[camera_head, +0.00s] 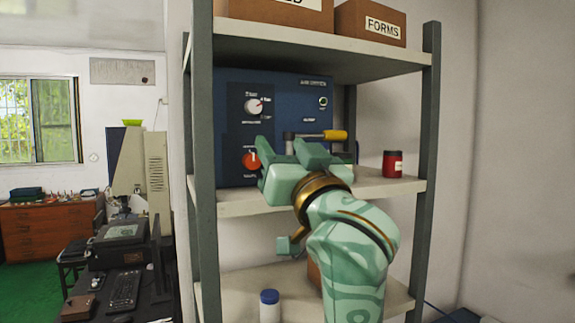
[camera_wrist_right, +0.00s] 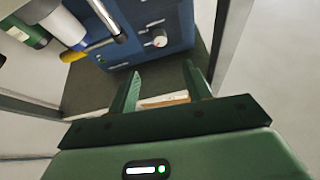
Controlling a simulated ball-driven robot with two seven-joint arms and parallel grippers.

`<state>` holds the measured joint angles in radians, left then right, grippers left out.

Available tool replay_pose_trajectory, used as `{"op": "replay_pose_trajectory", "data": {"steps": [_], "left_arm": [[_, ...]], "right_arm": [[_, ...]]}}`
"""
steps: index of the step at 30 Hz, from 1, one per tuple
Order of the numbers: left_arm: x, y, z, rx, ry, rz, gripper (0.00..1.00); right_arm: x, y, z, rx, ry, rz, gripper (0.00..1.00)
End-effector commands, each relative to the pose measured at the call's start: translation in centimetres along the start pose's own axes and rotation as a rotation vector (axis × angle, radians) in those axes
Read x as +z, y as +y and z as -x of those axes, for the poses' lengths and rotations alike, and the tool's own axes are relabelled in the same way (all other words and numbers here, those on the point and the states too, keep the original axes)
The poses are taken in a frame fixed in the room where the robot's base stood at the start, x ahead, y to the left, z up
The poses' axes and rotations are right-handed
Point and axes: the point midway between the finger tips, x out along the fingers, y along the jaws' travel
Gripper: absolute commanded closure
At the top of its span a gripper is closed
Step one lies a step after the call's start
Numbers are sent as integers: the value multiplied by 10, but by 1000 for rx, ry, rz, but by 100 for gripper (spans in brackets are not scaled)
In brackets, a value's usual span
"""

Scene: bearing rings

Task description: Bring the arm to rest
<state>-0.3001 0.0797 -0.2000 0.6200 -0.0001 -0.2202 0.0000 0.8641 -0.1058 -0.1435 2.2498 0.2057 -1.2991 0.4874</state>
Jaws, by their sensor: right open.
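My right gripper (camera_head: 288,150) is pale green with a brass wrist ring, and it is raised in front of the middle shelf. In the right wrist view its two fingers (camera_wrist_right: 162,82) stand apart with nothing held between them. Behind it is a dark blue control box (camera_head: 290,95) with a white-and-red knob (camera_head: 254,106), a red knob (camera_head: 250,160) and a yellow-handled lever (camera_head: 334,136). The gripper covers the box's lower middle. I cannot tell from the head view whether it touches the box. My left gripper is not in view.
A red jar (camera_head: 392,164) stands on the middle shelf (camera_head: 405,187). Cardboard boxes (camera_head: 371,23) are on the top shelf, and a blue-capped white bottle (camera_head: 270,307) is below. Open floor (camera_head: 30,290) lies far left.

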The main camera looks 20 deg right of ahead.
Motion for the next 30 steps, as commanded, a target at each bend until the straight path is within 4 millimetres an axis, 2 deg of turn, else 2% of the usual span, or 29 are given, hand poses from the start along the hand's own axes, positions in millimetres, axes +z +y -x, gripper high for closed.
{"op": "replay_pose_trajectory", "data": {"steps": [5,17,20,23,26,27,29,30], "left_arm": [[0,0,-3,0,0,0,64],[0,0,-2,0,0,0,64],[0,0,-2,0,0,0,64],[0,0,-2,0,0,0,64],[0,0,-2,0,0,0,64],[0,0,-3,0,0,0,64],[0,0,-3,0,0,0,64],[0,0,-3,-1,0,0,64]], "right_arm": [[0,0,13,0,1,-1,50],[-1,0,13,0,1,0,50],[7,2,14,6,-15,8,50],[42,11,20,30,-89,50,50],[107,29,39,70,-236,136,50],[138,38,52,85,-312,183,50],[185,52,78,104,-432,260,50],[215,61,99,111,-515,314,50]]}}
